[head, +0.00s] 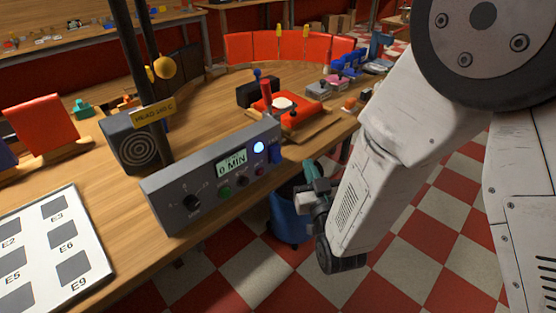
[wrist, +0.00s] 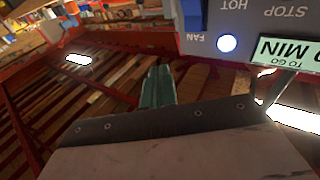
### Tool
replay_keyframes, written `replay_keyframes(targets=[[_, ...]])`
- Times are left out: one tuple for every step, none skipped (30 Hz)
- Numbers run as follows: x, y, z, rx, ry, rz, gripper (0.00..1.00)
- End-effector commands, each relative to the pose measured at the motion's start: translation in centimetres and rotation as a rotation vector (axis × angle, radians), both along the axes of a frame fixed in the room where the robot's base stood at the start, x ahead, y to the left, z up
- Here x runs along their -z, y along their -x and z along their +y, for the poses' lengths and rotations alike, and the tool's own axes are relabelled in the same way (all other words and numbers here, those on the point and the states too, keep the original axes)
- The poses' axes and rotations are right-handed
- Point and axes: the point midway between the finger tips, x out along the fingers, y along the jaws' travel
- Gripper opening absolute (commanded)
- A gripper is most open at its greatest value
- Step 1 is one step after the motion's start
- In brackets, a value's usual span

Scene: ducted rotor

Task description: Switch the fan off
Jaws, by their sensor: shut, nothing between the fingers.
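A grey control box (head: 212,180) stands at the table's edge in the head view. Its display (head: 232,164) reads 0 MIN. A round lamp (head: 259,148) glows bluish white. A blue switch part (head: 276,152) is at the box's right end. In the wrist view the box appears upside down, with the lit lamp (wrist: 227,43) beside the label FAN and the blue part (wrist: 192,14) at the top edge. My gripper (head: 311,168) has teal fingers, shut and empty, just right of the box and apart from it. The fingers also show in the wrist view (wrist: 157,82).
A dark knob (head: 191,202) and green and red buttons are on the box front. A black post (head: 152,85) and a speaker-like box (head: 128,142) stand behind it. A blue bin (head: 287,222) is on the floor below my gripper.

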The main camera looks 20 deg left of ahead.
Motion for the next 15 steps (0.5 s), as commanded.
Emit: replay_keyframes(targets=[[0.2, -0.1, 0.4, -0.001, 0.0, 0.0, 0.0], [0.3, -0.2, 0.7, -0.001, 0.0, 0.0, 0.0], [0.6, -0.4, 1.1, -0.002, 0.0, 0.0, 0.0], [0.8, -0.5, 1.4, -0.002, 0.0, 0.0, 0.0], [0.9, -0.7, 1.8, -0.002, 0.0, 0.0, 0.0], [1.1, -0.9, 2.3, -0.002, 0.0, -0.001, 0.0], [1.4, -1.0, 2.6, -0.001, 0.001, 0.001, 0.0], [1.6, -1.2, 3.0, -0.001, 0.001, 0.001, 0.0], [1.8, -1.4, 3.5, 0.0, 0.001, 0.001, 0.0], [2.0, -1.6, 3.8, 0.0, 0.0, 0.0, 0.0], [2.2, -1.7, 4.2, -0.001, 0.0, 0.0, 0.0], [2.4, -1.9, 4.6, -0.001, 0.001, 0.001, 0.0], [2.5, -2.0, 5.0, -0.001, 0.0, 0.0, 0.0], [2.6, -2.1, 5.3, -0.002, 0.0, -0.001, 0.0], [2.8, -2.3, 5.6, -0.002, 0.0, 0.0, 0.0]])
